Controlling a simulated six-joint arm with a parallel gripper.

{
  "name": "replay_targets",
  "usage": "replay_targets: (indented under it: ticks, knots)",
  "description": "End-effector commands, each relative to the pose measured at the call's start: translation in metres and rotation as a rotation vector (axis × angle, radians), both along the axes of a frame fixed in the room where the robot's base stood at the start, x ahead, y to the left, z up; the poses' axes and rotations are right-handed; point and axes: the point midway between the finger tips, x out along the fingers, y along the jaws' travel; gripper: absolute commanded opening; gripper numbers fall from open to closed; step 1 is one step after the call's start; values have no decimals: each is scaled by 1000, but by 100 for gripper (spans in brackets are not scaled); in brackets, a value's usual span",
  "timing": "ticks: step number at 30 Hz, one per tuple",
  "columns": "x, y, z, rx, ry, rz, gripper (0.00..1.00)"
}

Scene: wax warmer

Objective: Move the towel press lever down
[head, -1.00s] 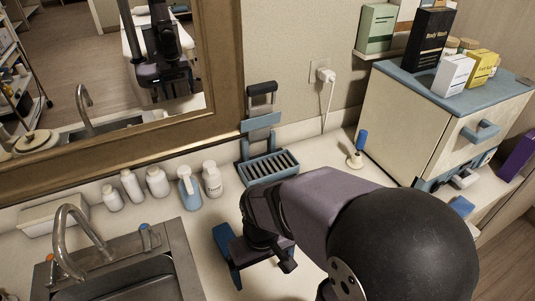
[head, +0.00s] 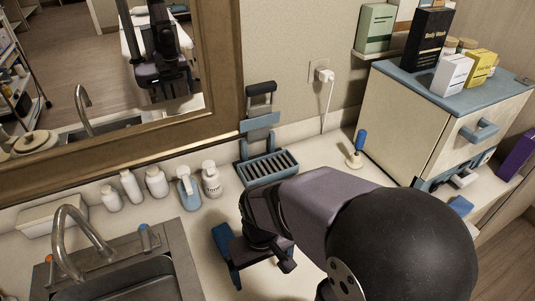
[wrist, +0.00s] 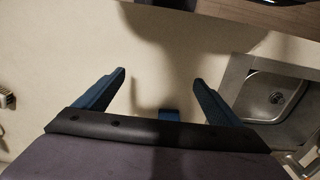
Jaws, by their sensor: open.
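The towel press (head: 267,166) stands on the counter against the back wall, with a slotted blue tray at its base. Its lever (head: 262,88), with a dark handle above a blue plate, stands raised above the tray. My gripper (head: 229,262) is over the counter in front of the press, apart from it and lower in the picture. In the wrist view, my gripper (wrist: 160,78) has its two blue fingers wide apart with only bare counter between their tips.
A sink (head: 125,280) with a faucet (head: 72,240) is at the left. Several bottles (head: 157,182) stand left of the press. A small blue-handled item (head: 358,148) and a cabinet (head: 420,125) are at the right. A mirror (head: 110,70) hangs behind. Counter below my gripper is clear.

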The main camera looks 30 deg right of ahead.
Motion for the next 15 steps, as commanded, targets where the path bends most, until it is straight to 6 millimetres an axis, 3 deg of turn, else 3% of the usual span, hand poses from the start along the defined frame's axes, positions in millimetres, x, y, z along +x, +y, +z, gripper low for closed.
replay_targets:
  ticks: [8,11,15]
  knots:
    - [0,0,0,0,0,0,89]
    - [1,0,1,0,-1,0,70]
    - [13,-1,9,2,-10,-3,36]
